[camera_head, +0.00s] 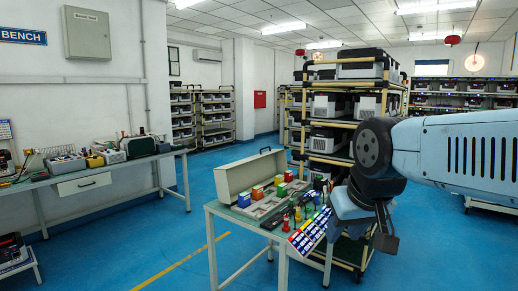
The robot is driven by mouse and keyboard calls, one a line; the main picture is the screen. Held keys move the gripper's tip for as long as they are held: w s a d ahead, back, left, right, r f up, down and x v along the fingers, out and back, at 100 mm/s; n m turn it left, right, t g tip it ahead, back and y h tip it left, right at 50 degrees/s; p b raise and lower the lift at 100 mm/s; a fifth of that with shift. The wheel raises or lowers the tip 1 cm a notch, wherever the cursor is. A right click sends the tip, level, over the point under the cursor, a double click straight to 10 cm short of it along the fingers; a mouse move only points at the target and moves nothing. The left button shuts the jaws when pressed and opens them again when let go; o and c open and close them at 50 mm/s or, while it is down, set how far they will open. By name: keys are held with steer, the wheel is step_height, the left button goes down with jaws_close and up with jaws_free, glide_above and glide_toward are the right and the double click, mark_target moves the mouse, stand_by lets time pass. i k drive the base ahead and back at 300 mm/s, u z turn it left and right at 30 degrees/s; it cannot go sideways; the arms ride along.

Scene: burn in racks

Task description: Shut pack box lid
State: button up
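The pack box (259,211) is a grey, compartmented box on the small table. Its lid (250,172) stands raised along the back side, with a dark handle on its top edge. My gripper (386,238) hangs to the right of the table, apart from the lid. Its dark finger parts point down, and I see nothing held in it. The finger gap is too small and angled to tell whether it is open or shut.
In front of the box lie a dark strip, red and green upright items and a blue-white labelled rack (308,233). A tall shelf (345,105) stands close behind the table. A bench (90,172) is at left. Blue floor (185,245) is clear between them.

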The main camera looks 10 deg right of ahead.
mark_target(232, 179)
steer(key=u, duration=0.45)
steer(key=i, duration=2)
steer(key=z, duration=0.7)
steer(key=k, duration=0.95)
steer(key=z, duration=0.2)
steer(key=i, duration=0.95)
steer(key=u, duration=0.1)
